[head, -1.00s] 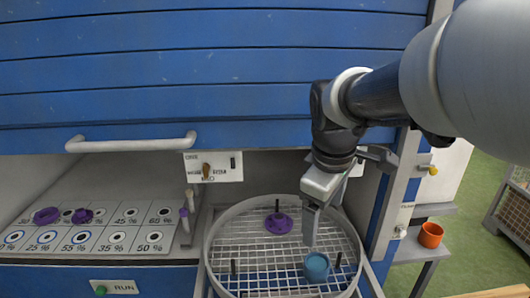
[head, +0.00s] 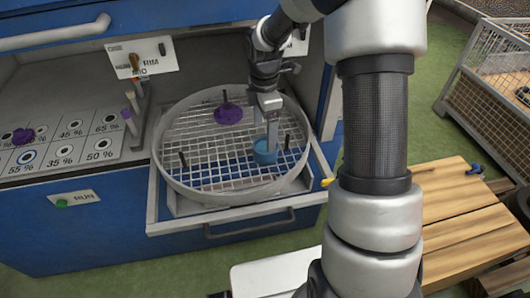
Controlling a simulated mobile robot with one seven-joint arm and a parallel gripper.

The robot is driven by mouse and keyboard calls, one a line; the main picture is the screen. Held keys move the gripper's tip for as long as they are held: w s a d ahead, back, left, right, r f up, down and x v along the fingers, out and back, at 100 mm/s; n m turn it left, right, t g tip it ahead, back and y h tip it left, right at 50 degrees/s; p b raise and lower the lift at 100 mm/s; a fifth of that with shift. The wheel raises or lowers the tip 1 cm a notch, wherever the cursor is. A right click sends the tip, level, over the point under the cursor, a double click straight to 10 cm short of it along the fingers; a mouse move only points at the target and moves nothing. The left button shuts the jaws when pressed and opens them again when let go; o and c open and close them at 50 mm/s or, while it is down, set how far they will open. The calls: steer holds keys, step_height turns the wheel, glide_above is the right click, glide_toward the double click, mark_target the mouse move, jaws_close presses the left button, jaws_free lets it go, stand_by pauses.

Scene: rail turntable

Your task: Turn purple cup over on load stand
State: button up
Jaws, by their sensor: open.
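No purple item in the head view is clearly a cup. A flat purple piece (head: 228,114) sits around a dark peg at the back of the round wire-grid turntable (head: 172,182). Another purple piece (head: 22,136) lies on the labelled panel at the left. A blue cup (head: 265,155) stands on the grid at the right front. My gripper (head: 271,138) is open and points down at the blue cup, overlapping it in the picture; I cannot tell whether they touch. I cannot make out a load stand.
The turntable sits on a pulled-out drawer (head: 240,225) with a handle. Thin dark pegs rise from the grid. A RIM/MID switch plate (head: 142,58) is behind. A wooden pallet (head: 455,205) and a wire crate (head: 495,70) stand at the right. The grid's left half is mostly clear.

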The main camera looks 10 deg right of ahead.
mark_target(265, 145)
steer(key=shift+w+d+f, duration=0.1)
steer(key=shift+w+f, duration=0.1)
steer(key=shift+f, duration=1.8)
steer(key=shift+w+d+f, duration=0.1)
steer(key=shift+w+f, duration=0.1)
steer(key=shift+f, duration=1.75)
steer(key=shift+r, duration=0.1)
steer(key=c, duration=1.2)
